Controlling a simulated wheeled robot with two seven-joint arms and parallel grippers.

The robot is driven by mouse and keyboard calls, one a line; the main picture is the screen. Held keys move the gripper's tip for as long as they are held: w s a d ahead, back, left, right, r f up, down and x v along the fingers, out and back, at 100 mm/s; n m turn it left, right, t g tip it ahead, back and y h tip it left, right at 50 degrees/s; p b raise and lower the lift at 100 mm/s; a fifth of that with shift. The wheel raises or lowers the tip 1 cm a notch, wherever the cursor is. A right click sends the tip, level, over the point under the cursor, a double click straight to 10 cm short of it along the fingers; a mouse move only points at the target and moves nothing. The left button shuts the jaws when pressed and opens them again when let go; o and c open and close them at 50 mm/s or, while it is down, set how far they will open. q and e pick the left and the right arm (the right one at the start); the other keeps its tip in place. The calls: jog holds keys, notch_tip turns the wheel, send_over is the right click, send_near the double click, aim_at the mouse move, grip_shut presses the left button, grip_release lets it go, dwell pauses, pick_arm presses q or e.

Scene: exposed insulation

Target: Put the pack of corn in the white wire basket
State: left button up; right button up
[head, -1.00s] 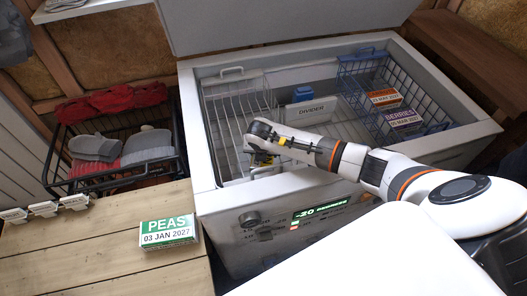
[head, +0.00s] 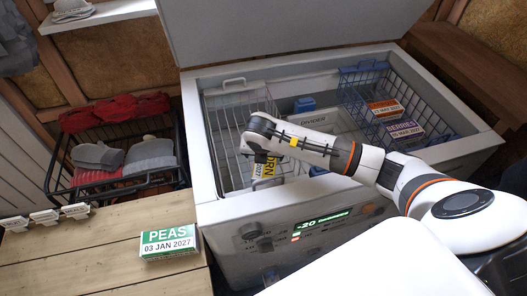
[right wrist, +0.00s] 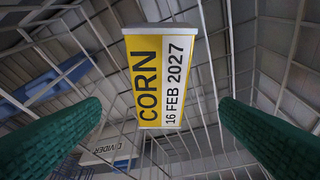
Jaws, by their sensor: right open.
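The pack of corn (head: 268,170), with a yellow and white label, is in the left part of the open freezer, below the end of my right arm. The white wire basket (head: 228,112) stands at the freezer's left side. In the right wrist view the corn pack (right wrist: 162,80) is between the two green fingers of my right gripper (right wrist: 160,110). The fingers are open, with a visible gap on each side of the pack. White wires surround it; what its underside rests on is hidden. My left gripper is not in view.
A blue wire basket (head: 372,88) with orange-labelled and berries packs stands at the freezer's right. A divider (head: 312,118) and a small blue object (head: 304,104) lie between the baskets. A peas pack (head: 168,241) sits on the wooden table (head: 100,262). The lid is up.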

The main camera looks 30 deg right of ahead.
jog(key=shift+v, duration=1.2)
